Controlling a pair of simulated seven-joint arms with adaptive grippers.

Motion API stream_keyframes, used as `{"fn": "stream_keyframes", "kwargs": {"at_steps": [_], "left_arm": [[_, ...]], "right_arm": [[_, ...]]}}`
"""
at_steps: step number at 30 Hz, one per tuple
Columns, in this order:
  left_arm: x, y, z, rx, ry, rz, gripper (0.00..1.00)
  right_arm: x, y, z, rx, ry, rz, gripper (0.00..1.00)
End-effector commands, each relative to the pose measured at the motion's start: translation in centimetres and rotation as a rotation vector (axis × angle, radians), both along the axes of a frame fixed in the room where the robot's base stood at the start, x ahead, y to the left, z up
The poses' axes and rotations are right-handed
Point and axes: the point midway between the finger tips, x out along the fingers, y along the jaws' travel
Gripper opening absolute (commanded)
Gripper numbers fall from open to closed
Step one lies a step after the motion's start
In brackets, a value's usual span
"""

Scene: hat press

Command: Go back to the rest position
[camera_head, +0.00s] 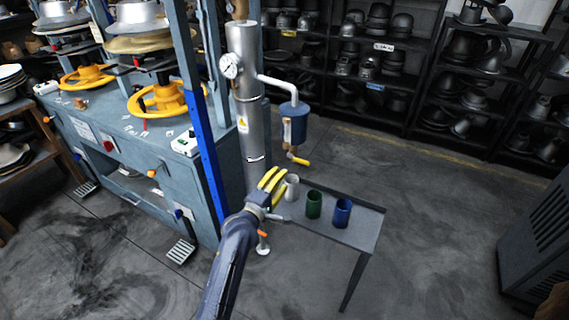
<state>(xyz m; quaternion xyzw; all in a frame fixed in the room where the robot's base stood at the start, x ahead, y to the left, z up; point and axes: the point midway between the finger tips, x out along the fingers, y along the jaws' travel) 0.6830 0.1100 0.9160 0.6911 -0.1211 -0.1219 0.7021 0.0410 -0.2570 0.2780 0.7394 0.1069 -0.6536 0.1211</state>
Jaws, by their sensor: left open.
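My left arm reaches up from the bottom of the head view. Its gripper (272,179) has yellow fingers that are open, at the left end of a small grey table (355,232). A pale grey cup (292,187) stands just right of the fingers; I cannot tell whether they touch it. A green cup (314,205) and a blue cup (342,213) stand upright in a row to its right. My right gripper is not in view.
A blue-grey press machine (150,165) with yellow handwheels (160,99) stands left. A silver cylinder with a gauge (231,66) and a blue container (294,110) rise behind the gripper. Dark hat-mould shelves (408,75) line the back.

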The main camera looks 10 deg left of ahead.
Motion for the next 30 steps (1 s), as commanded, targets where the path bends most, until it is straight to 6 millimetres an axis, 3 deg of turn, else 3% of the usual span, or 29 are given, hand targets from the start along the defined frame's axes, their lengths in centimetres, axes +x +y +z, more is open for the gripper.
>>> {"fn": "stream_keyframes", "kwargs": {"at_steps": [8,11,16,20,26,30], "left_arm": [[0.1,0.2,0.1,0.098,-0.04,0.01,0.38],[0.5,0.6,-2.2,0.236,-0.047,0.028,0.38],[0.6,1.2,-10.4,0.532,0.001,0.026,0.38],[-1.0,1.9,-17.8,0.734,0.063,-0.012,0.38],[-6.0,3.1,-29.5,1.018,0.165,-0.122,0.38],[-11.0,4.3,-37.0,1.185,0.233,-0.227,0.38]], "right_arm": [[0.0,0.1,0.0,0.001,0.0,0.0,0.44],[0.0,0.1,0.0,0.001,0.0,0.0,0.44],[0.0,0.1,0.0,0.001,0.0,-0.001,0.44],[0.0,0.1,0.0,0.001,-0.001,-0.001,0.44],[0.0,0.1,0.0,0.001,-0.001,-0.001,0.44],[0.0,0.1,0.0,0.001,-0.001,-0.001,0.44]]}}
